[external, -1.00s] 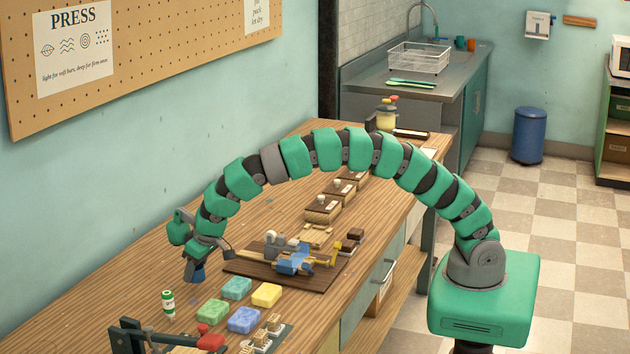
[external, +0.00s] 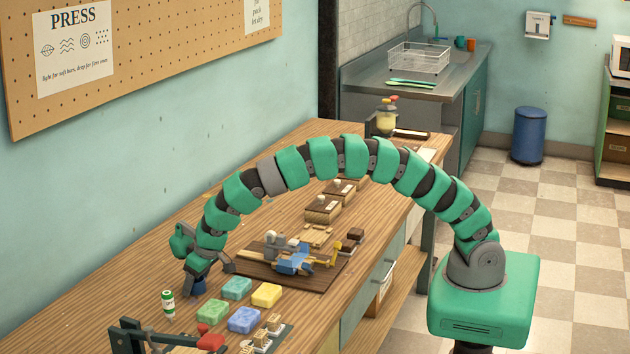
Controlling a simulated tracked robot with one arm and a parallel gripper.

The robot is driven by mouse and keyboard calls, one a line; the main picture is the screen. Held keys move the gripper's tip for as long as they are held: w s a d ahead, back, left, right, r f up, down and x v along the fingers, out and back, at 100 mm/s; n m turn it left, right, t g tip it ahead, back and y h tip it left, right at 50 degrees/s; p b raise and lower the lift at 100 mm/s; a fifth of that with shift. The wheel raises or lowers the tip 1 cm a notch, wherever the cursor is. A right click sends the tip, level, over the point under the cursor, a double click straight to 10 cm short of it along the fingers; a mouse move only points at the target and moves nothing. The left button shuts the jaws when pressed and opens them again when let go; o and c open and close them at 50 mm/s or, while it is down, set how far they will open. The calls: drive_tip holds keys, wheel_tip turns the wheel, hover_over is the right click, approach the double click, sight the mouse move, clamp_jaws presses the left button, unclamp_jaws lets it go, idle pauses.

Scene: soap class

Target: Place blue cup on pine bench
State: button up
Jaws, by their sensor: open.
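The blue cup (external: 199,286) is a small dark blue shape low at the left of the pine bench, behind the green and white bottle. Its upper part is hidden by my gripper, and it appears to stand upright on the bench. My gripper (external: 206,271) is directly over the cup with its jaws open, dark fingers close around it. I cannot tell whether a finger touches it. The pine bench (external: 110,290) is the long wood-grained worktop along the wall, bare to the left of the cup.
Coloured soap bars (external: 243,319) lie just right and in front of the cup. A small green and white bottle (external: 168,303) stands in front. A dark board (external: 325,276) with a blue and yellow tool lies to the right. A dark press with a red handle (external: 211,341) is nearest.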

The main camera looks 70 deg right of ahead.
drive_tip(key=shift+r, duration=0.1)
drive_tip(key=v, duration=1.2)
drive_tip(key=d+r+t, duration=0.2)
drive_tip(key=d+r, duration=0.4)
drive_tip(key=r, duration=0.3)
drive_tip(key=d+r+t+y, duration=0.1)
drive_tip(key=d+r, duration=0.4)
drive_tip(key=r, duration=0.3)
drive_tip(key=d+r+t, duration=0.2)
drive_tip(key=d+r, duration=0.4)
drive_tip(key=r, duration=0.3)
drive_tip(key=s+d+r+t, duration=0.2)
drive_tip(key=s+d+r, duration=0.3)
drive_tip(key=r, duration=0.3)
drive_tip(key=s+d+r+t, duration=0.2)
drive_tip(key=s+d+r, duration=0.3)
drive_tip(key=s+r, duration=0.2)
drive_tip(key=s+d+r+t+h, duration=0.1)
drive_tip(key=s+d+r+t, duration=0.1)
drive_tip(key=s+d+r, duration=0.4)
wheel_tip(320, 180, up, 3)
drive_tip(key=shift+r+p, duration=0.2)
drive_tip(key=shift+p, duration=0.1)
